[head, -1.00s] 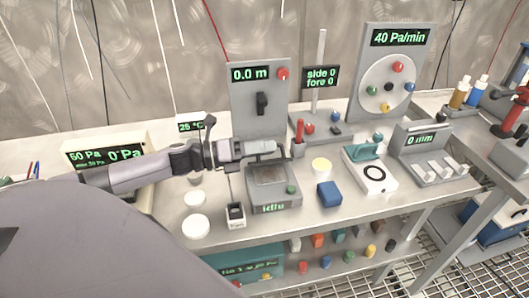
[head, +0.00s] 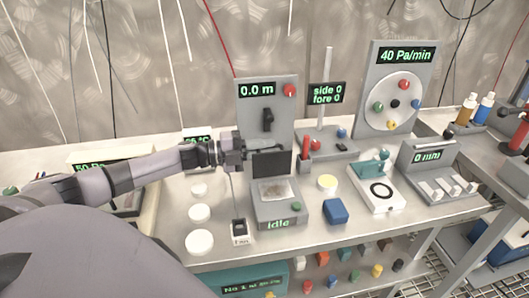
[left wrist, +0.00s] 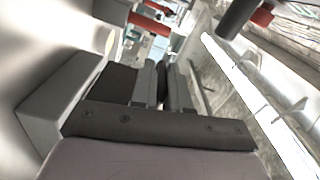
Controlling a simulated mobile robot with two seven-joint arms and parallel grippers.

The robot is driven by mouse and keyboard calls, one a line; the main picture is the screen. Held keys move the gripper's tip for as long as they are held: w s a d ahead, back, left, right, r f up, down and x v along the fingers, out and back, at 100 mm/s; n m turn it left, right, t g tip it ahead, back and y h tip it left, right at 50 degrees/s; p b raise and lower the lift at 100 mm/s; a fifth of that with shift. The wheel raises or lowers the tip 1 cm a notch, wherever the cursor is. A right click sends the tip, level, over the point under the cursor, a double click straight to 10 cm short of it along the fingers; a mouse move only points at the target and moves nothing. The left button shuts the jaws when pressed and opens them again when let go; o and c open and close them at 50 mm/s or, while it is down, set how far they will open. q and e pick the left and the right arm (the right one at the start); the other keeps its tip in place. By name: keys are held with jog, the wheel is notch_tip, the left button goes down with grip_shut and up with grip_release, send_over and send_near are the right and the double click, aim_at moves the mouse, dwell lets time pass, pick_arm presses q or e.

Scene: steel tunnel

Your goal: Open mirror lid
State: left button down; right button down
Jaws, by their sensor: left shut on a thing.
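The grey device (head: 279,212) with the green "idle" display stands on the bench in the head view. Its dark mirror lid (head: 270,164) stands raised at the back edge, and the pale square top beneath it is exposed. My left gripper (head: 247,152) reaches in from the left and is shut on the lid's left side. In the left wrist view, the gripper's fingers (left wrist: 163,84) are close together, beside a dark panel that looks like the lid (left wrist: 112,84). The exact contact is hard to see. My right gripper is not in view.
A grey panel reading "0.0 m" (head: 268,121) stands right behind the lid.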

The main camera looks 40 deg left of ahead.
pick_arm(q)
jog(key=shift+w+a+r, duration=0.1)
jog(key=shift+w+a, duration=0.05)
jog(key=shift+w, duration=0.05)
jog(key=shift+w+a+b, duration=0.15)
jog(key=shift+a+b, duration=0.1)
jog(key=shift+b, duration=0.1)
jog(key=shift+w+a, duration=0.1)
jog(key=shift+a, duration=0.05)
jog(key=c, duration=1.2)
grip_release()
jog(key=shift+f, duration=0.25)
